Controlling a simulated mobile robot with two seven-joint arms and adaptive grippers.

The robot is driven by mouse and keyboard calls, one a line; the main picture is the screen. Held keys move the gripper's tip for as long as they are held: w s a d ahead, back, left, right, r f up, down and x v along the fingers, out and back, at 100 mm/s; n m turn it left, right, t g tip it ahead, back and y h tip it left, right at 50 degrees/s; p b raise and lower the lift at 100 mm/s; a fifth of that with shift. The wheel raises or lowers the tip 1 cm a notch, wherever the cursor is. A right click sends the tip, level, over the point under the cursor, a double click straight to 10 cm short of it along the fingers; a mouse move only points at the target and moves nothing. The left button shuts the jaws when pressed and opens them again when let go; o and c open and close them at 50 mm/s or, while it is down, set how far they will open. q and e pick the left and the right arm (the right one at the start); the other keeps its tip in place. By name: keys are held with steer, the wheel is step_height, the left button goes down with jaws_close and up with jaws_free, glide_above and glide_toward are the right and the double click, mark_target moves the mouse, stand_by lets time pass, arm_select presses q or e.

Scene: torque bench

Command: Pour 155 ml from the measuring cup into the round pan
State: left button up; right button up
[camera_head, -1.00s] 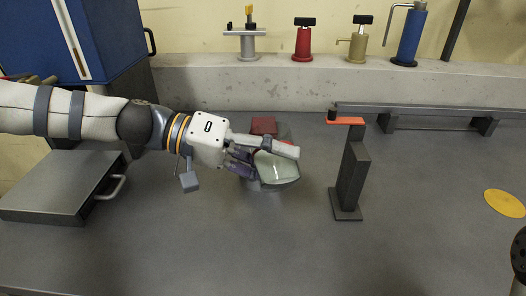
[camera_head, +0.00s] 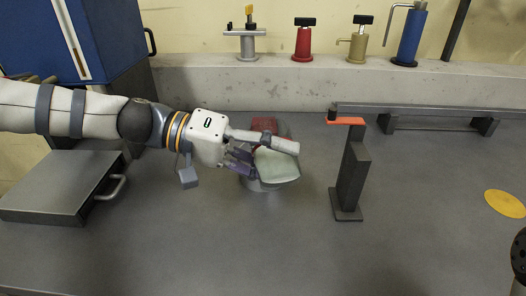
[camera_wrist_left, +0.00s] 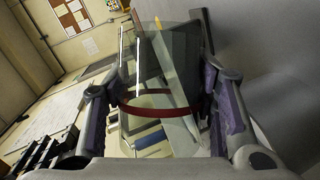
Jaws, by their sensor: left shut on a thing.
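My left gripper (camera_head: 262,150) is shut on the measuring cup (camera_head: 277,166), a clear vessel with a pale greenish look. In the left wrist view the cup (camera_wrist_left: 152,70) sits between the two purple-padded fingers, with a red band around it. The cup is tilted and held over the round pan (camera_head: 264,187). The pan is grey, and only its lower front edge shows below the cup. Its inside is hidden, and I cannot tell whether liquid is flowing.
A dark post with an orange arm (camera_head: 346,121) stands just right of the cup. A red block (camera_head: 264,124) lies behind the cup. A grey case (camera_head: 60,187) is at left, a yellow disc (camera_head: 505,203) at far right. The front of the bench is clear.

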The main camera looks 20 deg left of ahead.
arm_select(q)
steer(key=shift+r+n, duration=0.25)
steer(key=shift+n, duration=0.15)
stand_by(0.7)
steer(key=shift+w+a+r+n+g+h, duration=0.2)
steer(key=shift+w+a+n+h, duration=0.1)
steer(key=shift+w, duration=0.1)
steer(key=shift+w+a+r+n+g+h, duration=0.2)
steer(key=shift+w+n, duration=0.1)
steer(key=shift+w, duration=0.1)
stand_by(1.1)
steer(key=shift+w+r+n+b, duration=0.1)
steer(key=shift+r+n+b, duration=0.2)
steer(key=shift+n, duration=0.1)
stand_by(1.0)
